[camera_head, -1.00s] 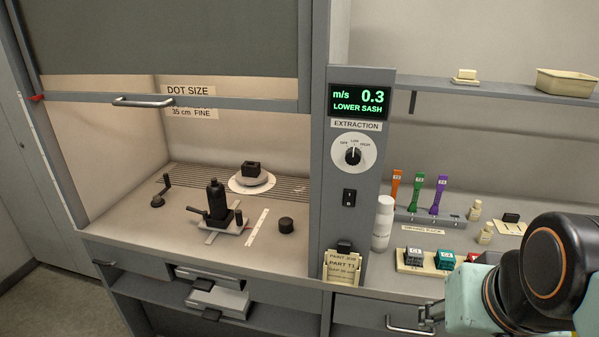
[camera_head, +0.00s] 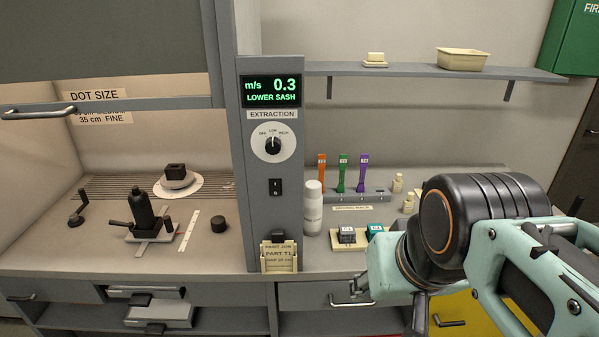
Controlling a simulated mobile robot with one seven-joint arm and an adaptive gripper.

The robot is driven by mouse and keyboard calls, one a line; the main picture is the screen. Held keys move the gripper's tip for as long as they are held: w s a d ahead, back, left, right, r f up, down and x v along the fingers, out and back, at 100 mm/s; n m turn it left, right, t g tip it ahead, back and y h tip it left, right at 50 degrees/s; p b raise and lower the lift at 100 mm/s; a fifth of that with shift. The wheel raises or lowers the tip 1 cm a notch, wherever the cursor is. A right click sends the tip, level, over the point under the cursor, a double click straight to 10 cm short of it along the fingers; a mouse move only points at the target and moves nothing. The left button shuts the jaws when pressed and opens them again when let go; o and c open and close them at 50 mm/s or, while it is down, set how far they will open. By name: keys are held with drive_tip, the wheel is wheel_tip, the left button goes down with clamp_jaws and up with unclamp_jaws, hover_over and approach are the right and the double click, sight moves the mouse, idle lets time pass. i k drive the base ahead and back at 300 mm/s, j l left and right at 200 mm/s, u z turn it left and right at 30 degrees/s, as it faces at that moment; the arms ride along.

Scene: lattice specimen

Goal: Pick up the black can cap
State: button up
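A small black cylinder (camera_head: 219,224), which looks like the can cap, stands on the fume hood floor, right of a white ruler strip (camera_head: 187,231). A black can (camera_head: 142,208) stands upright on a small jig to the left of the strip. My gripper (camera_head: 418,312) is low at the right, in front of the bench and well away from the cap. It is small, dark and partly hidden by my arm, so its opening is unclear. Nothing can be seen held in it.
The hood sash (camera_head: 150,104) is raised above the hood floor. A control pillar (camera_head: 275,205) stands between the cap and my arm. A white bottle (camera_head: 313,208), a drying rack (camera_head: 345,196) and a tray of small blocks (camera_head: 347,247) are on the right bench.

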sight(218, 223)
drive_tip(key=u, duration=1.3)
drive_tip(key=z, duration=0.45)
drive_tip(key=i+j+z, duration=0.15)
drive_tip(key=z, duration=0.3)
drive_tip(key=i+j+z, duration=0.1)
drive_tip(key=j+z, duration=0.2)
drive_tip(key=z, duration=0.2)
drive_tip(key=i+j+z, duration=0.2)
drive_tip(key=j, duration=0.15)
drive_tip(key=j+z, duration=0.15)
drive_tip(key=j, duration=0.2)
